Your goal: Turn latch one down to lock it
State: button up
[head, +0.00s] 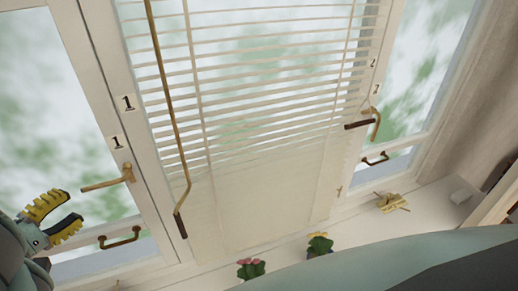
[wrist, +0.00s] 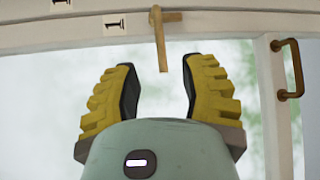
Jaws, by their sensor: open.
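Latch one is a brass lever (head: 107,183) on the left window's white frame, below two plates marked 1 (head: 117,142). In the head view its handle points left from its mount, roughly level. My gripper (head: 72,206) is at the lower left, just left of the handle's free end. In the wrist view the latch (wrist: 159,42) points toward my gripper (wrist: 158,64). Its tip lies between the two open yellow-and-black fingertips, with gaps on both sides. Whether the fingers touch it anywhere is not visible, but they look apart from it.
A brown pull handle (head: 120,237) sits on the lower window frame, also in the wrist view (wrist: 290,70). A blind wand (head: 167,90) hangs right of the latch. Flowers (head: 251,268) and a brass piece (head: 391,203) are by the sill. A second latch (head: 376,124) is at right.

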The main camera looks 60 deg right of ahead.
aim_at(100, 186)
jog(key=p+x, duration=0.2)
jog(key=x, duration=0.2)
jog(key=p+x, duration=0.2)
jog(key=x, duration=0.2)
jog(key=shift+s+r, duration=0.15)
jog(key=shift+r, duration=0.05)
jog(key=shift+p+x, duration=0.65)
jog(key=shift+x, duration=0.65)
jog(key=shift+f, duration=0.15)
grip_shut()
